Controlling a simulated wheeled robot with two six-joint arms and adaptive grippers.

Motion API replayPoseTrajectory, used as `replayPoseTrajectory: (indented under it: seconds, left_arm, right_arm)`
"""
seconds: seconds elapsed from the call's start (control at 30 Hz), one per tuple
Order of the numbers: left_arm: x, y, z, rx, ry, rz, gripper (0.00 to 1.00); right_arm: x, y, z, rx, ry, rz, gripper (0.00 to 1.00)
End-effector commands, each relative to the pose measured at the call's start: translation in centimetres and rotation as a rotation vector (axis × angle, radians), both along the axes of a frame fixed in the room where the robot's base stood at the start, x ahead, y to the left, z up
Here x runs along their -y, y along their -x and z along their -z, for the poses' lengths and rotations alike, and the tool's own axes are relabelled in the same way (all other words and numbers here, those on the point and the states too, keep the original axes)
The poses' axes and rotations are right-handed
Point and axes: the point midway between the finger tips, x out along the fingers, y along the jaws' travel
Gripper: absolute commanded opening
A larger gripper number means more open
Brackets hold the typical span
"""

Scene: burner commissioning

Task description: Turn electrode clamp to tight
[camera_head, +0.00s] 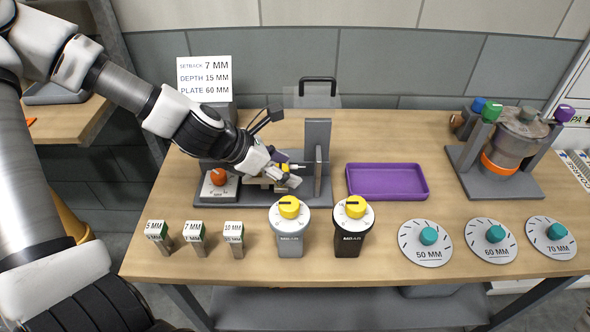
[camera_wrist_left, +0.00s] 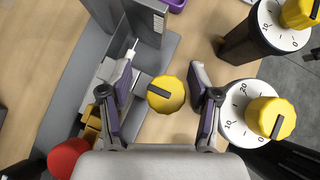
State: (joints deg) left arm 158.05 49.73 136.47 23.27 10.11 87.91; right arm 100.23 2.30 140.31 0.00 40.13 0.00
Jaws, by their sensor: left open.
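A yellow knob with a dark pointer bar, apparently the electrode clamp (camera_wrist_left: 166,95), lies between the fingers of my left gripper in the left wrist view. The gripper is open, with a gap on each side of the knob. In the head view my left gripper (camera_head: 284,176) is over the grey fixture (camera_head: 321,190), hiding much of its middle. A white electrode tip (camera_wrist_left: 131,49) shows beside one finger. A red knob (camera_head: 219,176) is on a white dial at the fixture's left end. No tight mark is readable. My right gripper is not in view.
A black-and-grey pair of yellow-topped dials (camera_head: 352,209) (camera_head: 289,208) stands in front. A purple tray (camera_head: 387,182) lies right of the fixture. Small gauge blocks (camera_head: 194,238) stand front left; several round plates (camera_head: 426,242) lie front right. A burner stand (camera_head: 497,158) is back right.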

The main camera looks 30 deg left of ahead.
Motion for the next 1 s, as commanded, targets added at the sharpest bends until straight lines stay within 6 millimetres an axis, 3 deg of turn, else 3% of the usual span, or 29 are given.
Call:
replayPoseTrajectory:
  seconds: [0.17,0.33,0.37,0.77,1.0]
  left_arm:
    - [0.0,0.0,-0.2,0.001,0.001,0.000,0.62]
    - [0.0,0.0,-0.2,0.000,0.001,0.001,0.05]
    - [0.0,0.0,-0.2,0.000,0.001,0.001,0.02]
    - [0.0,0.0,-0.2,-0.001,0.001,0.008,0.01]
    - [0.0,0.0,-0.4,-0.004,0.003,0.078,0.01]
  right_arm:
    - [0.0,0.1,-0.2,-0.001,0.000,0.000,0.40]
    - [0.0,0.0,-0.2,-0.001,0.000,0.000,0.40]
    - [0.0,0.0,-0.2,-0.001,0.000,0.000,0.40]
    - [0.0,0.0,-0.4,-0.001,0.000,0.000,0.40]
    - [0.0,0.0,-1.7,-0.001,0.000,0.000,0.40]
